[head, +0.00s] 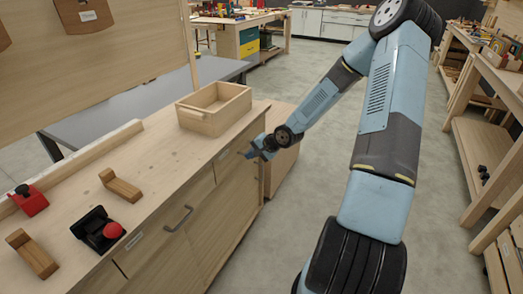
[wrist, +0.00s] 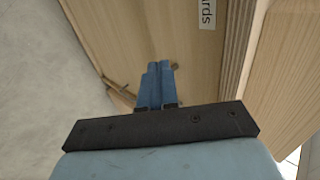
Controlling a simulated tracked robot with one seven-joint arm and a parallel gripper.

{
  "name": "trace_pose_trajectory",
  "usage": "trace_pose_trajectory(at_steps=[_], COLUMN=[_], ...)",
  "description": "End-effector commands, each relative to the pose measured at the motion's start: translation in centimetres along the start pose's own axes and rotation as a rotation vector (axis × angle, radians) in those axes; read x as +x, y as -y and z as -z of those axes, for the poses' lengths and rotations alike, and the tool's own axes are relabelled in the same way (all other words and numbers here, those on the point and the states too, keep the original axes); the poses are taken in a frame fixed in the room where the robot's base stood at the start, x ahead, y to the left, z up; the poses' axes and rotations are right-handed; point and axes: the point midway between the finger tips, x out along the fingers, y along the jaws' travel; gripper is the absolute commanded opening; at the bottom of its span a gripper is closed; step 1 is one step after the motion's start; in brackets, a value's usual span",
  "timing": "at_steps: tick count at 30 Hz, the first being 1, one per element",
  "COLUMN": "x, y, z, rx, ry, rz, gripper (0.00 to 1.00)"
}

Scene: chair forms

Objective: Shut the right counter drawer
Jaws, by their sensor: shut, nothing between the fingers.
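The wooden counter (head: 95,187) runs along the left in the head view. The right drawer front (head: 229,150) is at the far right end of its face, just left of my gripper, and looks about flush there; I cannot tell whether a small gap remains. My gripper (head: 246,154) is at the counter's right end, its fingertips close to that front. In the wrist view my gripper's blue fingers (wrist: 155,83) are together and empty, against or just before a pale wooden panel (wrist: 150,35). Contact cannot be told. A label (wrist: 207,12) ending in "ards" is on the panel.
An open wooden box (head: 212,110) stands on the counter. A drawer with a grey handle (head: 178,219) is further left. Wooden blocks (head: 120,185), a red item (head: 30,200) and a black device with a red button (head: 97,229) lie on top.

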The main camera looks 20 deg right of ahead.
Motion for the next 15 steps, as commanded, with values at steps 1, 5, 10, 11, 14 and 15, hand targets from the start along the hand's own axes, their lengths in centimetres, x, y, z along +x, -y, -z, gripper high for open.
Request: trace_pose_trajectory(at_steps=[1, 5, 10, 11, 14, 15], x=[-0.6, -1.9, -3.5, -3.8, -4.6, -4.9], y=[0.0, 0.0, 0.0, 0.0, 0.1, 0.0], z=[0.0, -0.1, -0.1, -0.1, -0.1, -0.1], rx=[0.000, 0.000, 0.000, 0.000, 0.000, 0.001], ry=[0.000, 0.000, 0.001, 0.001, 0.001, 0.001], rz=[0.001, 0.000, 0.000, 0.000, 0.001, 0.000], gripper=[0.00, 0.00, 0.00, 0.00, 0.00, 0.00])
